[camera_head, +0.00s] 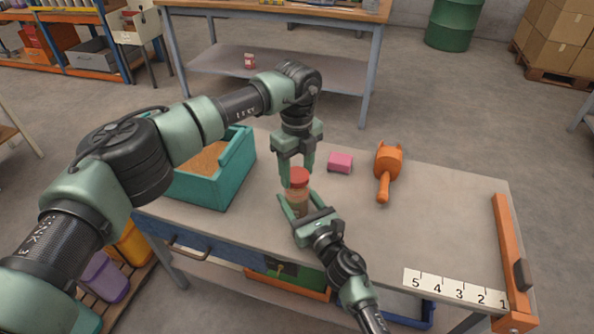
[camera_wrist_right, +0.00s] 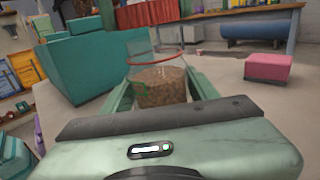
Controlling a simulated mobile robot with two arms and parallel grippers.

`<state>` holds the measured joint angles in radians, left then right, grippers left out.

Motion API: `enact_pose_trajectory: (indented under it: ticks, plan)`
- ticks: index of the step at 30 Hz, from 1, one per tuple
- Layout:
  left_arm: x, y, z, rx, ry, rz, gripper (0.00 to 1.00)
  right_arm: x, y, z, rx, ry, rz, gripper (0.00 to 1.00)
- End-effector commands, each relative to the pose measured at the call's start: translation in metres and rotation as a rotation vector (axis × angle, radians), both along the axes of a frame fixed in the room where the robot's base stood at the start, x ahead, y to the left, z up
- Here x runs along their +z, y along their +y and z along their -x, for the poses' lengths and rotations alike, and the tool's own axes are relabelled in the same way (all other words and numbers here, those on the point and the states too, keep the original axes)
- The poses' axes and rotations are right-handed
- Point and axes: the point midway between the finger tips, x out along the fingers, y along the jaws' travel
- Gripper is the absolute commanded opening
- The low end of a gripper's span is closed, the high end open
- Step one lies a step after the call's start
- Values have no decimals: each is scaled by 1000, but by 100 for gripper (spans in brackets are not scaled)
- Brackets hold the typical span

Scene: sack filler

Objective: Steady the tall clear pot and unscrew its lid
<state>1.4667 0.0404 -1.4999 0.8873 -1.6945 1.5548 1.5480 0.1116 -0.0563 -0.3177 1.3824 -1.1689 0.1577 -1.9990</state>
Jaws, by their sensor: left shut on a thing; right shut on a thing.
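The tall clear pot (camera_head: 297,204) stands upright on the grey table, with brown grains inside. It also shows in the right wrist view (camera_wrist_right: 160,85), with a red ring around its wall just above the grains. Its red ridged lid (camera_head: 299,176) is at the pot's top; it also shows in the right wrist view (camera_wrist_right: 148,13). I cannot tell how tightly it sits. My left gripper (camera_head: 298,178) points down from above, shut on the lid. My right gripper (camera_head: 296,207) reaches in from the front, shut on the pot's lower body.
A teal bin (camera_head: 232,174) of grain stands left of the pot. A pink block (camera_head: 340,162) and an orange scoop (camera_head: 388,168) lie to the right. A numbered strip (camera_head: 455,289) and an orange bar (camera_head: 508,250) are near the right edge. The table's right middle is clear.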

Motion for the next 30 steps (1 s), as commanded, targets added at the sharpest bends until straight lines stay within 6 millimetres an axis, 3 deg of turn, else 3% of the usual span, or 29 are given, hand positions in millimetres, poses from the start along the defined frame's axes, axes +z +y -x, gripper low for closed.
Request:
enact_pose_trajectory:
  ticks: [9, 17, 18, 20, 30]
  plan:
    - [35, 0, -1, 0, -3, 2, 4, 0, 0, 0, 0, 1, 0, 0]
    - [39, 0, 0, 0, -1, 1, 4, 0, 0, 0, 0, 1, 0, 0]
    - [39, 0, 0, 0, -1, 1, 4, 0, 0, 0, 0, 1, 0, 67]
    - [39, 0, 0, 0, -1, 1, 4, 0, 0, 0, 0, 0, 0, 84]
    - [39, 0, 0, 0, -1, 1, 4, 0, -1, 1, 0, 1, 0, 84]
